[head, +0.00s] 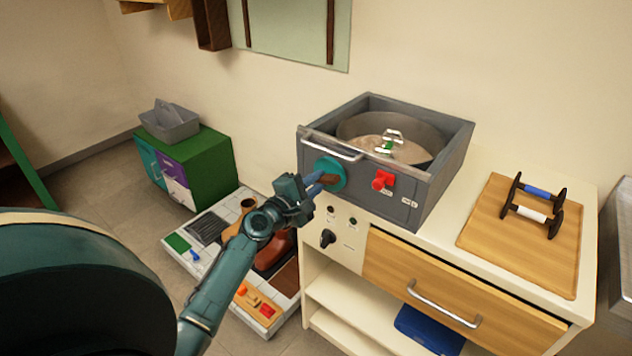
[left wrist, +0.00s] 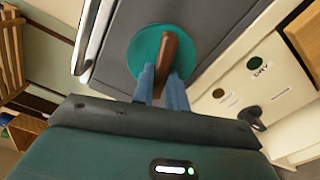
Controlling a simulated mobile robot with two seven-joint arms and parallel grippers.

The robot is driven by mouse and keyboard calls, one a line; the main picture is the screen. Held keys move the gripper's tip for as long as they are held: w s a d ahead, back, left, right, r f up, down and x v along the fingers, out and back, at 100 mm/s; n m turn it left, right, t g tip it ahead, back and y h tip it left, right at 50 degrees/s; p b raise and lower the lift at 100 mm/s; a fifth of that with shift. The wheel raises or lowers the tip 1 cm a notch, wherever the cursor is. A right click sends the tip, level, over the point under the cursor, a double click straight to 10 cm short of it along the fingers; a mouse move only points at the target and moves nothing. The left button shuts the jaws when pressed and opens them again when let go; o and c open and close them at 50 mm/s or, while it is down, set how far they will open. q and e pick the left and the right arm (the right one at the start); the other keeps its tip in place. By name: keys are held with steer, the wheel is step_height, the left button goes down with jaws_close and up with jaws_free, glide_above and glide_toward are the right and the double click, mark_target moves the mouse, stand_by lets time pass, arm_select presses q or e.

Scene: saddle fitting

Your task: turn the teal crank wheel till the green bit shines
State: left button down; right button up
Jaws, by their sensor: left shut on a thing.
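The teal crank wheel (head: 331,172) is on the front face of a grey box (head: 440,150) that stands on the counter. It also shows in the left wrist view (left wrist: 146,52), with a brown handle (left wrist: 167,60) across it. My left gripper (head: 318,184) is at the wheel, and its blue fingers (left wrist: 160,88) are shut on the brown handle, one on each side. A small green bit (head: 386,147) shows by a metal fitting inside the open box; I cannot tell whether it is lit. My right gripper is not in view.
A red knob (head: 382,180) sticks out right of the wheel. A black knob (head: 327,238) is on the cabinet panel below. A wooden board (head: 490,240) with a rack lies at right. A tiled mat (head: 185,262) with several things lies on the floor at left.

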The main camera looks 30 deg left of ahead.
arm_select(q)
steer(key=c, duration=1.4)
jaws_free()
steer(key=s+a+b, duration=0.1)
steer(key=s+b, duration=0.1)
steer(key=s, duration=1.1)
